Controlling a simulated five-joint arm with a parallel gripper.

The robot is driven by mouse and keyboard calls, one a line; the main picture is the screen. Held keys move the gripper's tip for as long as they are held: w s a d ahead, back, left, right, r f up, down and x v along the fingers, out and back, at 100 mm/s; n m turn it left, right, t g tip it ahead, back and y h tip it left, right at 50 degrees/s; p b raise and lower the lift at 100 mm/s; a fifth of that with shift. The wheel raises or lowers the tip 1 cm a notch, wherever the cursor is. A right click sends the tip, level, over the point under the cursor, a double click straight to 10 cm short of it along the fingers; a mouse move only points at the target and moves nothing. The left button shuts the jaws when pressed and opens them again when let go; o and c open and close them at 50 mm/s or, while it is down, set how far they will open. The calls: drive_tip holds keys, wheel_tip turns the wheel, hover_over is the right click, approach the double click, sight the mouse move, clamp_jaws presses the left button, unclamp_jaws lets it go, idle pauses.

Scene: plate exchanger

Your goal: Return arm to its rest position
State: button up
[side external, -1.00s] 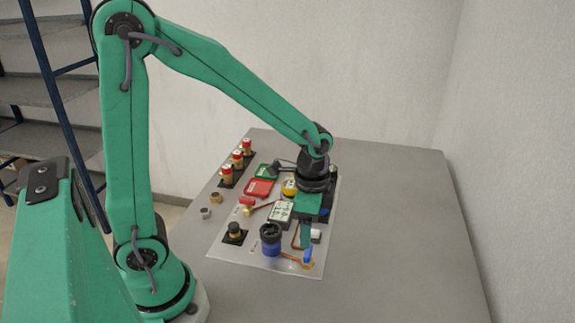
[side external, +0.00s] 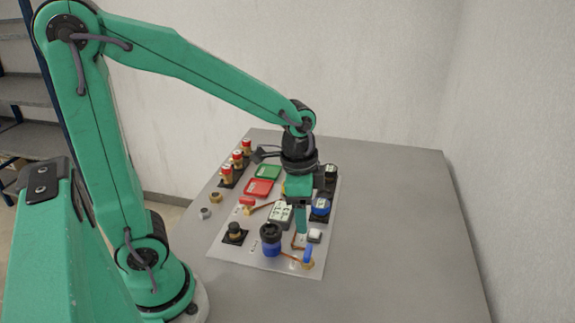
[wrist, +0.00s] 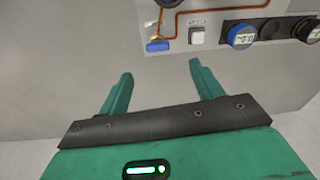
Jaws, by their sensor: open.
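My gripper (side external: 301,222) is above the right part of the grey panel board (side external: 228,246) in the side view, with its fingers pointing down. In the wrist view my gripper (wrist: 157,78) shows two green fingers spread apart with nothing between them. The blue-handled valve (wrist: 158,45) and the white square button (wrist: 196,36) lie beyond the fingertips there, apart from them. In the side view the fingers cover part of the copper pipe (side external: 296,241).
The grey table (side external: 400,220) is clear at right. Walls stand behind and at right.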

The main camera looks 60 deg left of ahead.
drive_tip(key=s+a+r+n+t, duration=0.3)
drive_tip(key=s+r+n+t, duration=0.1)
drive_tip(key=s+r+n, duration=0.3)
drive_tip(key=shift+s+r+t, duration=0.3)
drive_tip(key=shift+s+r, duration=0.45)
drive_tip(key=shift+r, duration=0.4)
